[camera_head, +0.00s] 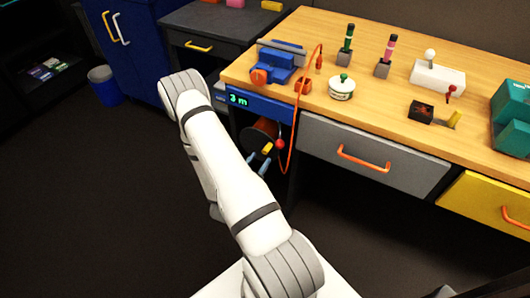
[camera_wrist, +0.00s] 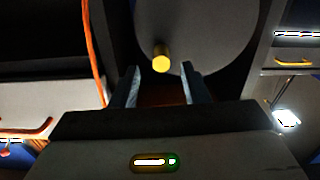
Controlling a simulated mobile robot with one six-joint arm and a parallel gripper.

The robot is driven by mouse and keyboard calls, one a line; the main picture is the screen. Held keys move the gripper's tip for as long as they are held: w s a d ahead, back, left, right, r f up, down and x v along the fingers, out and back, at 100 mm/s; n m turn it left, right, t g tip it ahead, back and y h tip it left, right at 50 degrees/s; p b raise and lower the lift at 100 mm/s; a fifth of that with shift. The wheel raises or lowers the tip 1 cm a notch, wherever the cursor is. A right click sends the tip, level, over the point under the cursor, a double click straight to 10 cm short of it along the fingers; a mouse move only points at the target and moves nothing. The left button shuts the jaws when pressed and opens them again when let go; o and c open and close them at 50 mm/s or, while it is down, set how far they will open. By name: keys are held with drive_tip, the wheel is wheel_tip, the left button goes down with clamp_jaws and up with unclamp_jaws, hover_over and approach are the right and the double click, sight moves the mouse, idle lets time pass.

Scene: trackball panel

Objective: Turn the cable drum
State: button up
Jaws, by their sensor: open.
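The cable drum (camera_head: 262,130) is mounted below the bench top, under the "3 m" display, and shows partly as a dark reddish-brown round shape. Its yellow crank handle (camera_head: 267,149) sticks out toward me. In the wrist view the drum's grey round face (camera_wrist: 215,30) fills the upper middle, with the yellow handle (camera_wrist: 161,60) pointing at the camera. My gripper (camera_head: 258,164) is open in front of the drum. In the wrist view the handle lies just beyond and between the fingertips (camera_wrist: 160,77), with a gap on both sides. No contact shows.
The blue display panel (camera_head: 255,103) reads "3 m". An orange cable (camera_head: 295,120) hangs beside the drum, near a red ball (camera_head: 281,144). A grey drawer (camera_head: 370,155) is to the right. A blue vise-like device (camera_head: 280,65) stands on the bench above.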

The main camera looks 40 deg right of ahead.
sight(266, 151)
drive_tip(key=x, duration=0.5)
drive_tip(key=shift+w+d, duration=0.15)
drive_tip(key=shift+d, duration=0.2)
clamp_jaws()
